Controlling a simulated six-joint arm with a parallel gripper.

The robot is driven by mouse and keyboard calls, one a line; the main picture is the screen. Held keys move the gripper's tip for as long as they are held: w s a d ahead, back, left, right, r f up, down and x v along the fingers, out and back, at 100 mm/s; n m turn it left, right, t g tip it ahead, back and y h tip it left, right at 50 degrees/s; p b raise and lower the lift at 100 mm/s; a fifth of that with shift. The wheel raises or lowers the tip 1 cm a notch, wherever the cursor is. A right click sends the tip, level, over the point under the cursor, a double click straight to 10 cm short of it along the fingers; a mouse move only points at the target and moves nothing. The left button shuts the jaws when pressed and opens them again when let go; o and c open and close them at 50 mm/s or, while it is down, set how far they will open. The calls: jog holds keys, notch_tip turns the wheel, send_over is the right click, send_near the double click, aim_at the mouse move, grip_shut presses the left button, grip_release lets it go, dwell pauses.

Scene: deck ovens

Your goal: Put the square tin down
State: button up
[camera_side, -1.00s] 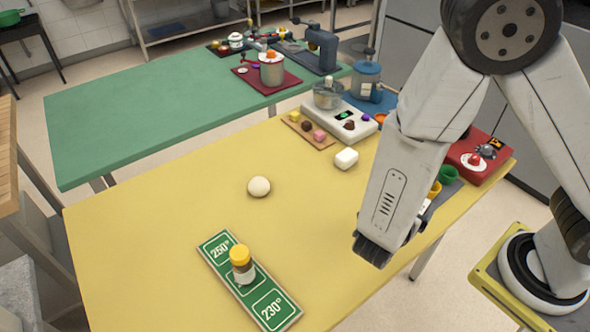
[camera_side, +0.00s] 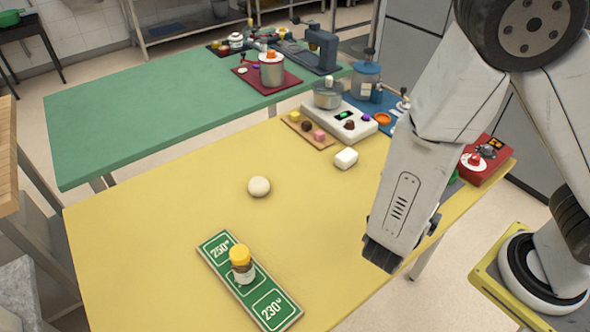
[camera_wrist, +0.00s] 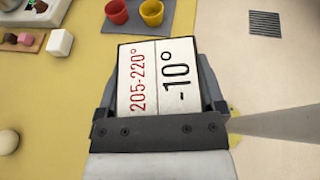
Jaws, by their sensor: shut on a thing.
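My gripper (camera_side: 382,256) hangs at the right edge of the yellow table (camera_side: 180,235), pointing down. In the wrist view its jaws (camera_wrist: 161,100) are shut on the square tin (camera_wrist: 157,80), one on each side. The tin's dark-rimmed white face, printed "205-220°" and "-10°", is toward the camera. It sits across the line of the table edge in that view, with bare floor to the right. The arm hides the tin in the side view, so its height above the table cannot be told.
A green board (camera_side: 268,300) bears a yellow-capped jar (camera_side: 242,266). A pale ball (camera_side: 259,187) and a white block (camera_side: 346,158) stand on the table. Red (camera_wrist: 117,12) and yellow (camera_wrist: 151,12) cups stand on a grey mat beyond the tin.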

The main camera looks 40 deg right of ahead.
jog(key=w+n+t+y, duration=0.7)
jog(key=w+n+t, duration=0.2)
jog(key=w, duration=0.9)
jog(key=shift+a+r+n+t+y, duration=0.2)
jog(key=shift+a+n+t+y, duration=0.1)
jog(key=shift+n, duration=0.6)
jog(key=shift+w, duration=0.1)
jog(key=w+f, duration=0.3)
jog(key=w, duration=0.1)
jog(key=w+f, duration=0.3)
jog(key=w, duration=0.1)
jog(key=w+f, duration=0.3)
jog(key=w, duration=0.2)
jog(key=shift+a, duration=0.2)
jog(key=shift+w+f, duration=0.2)
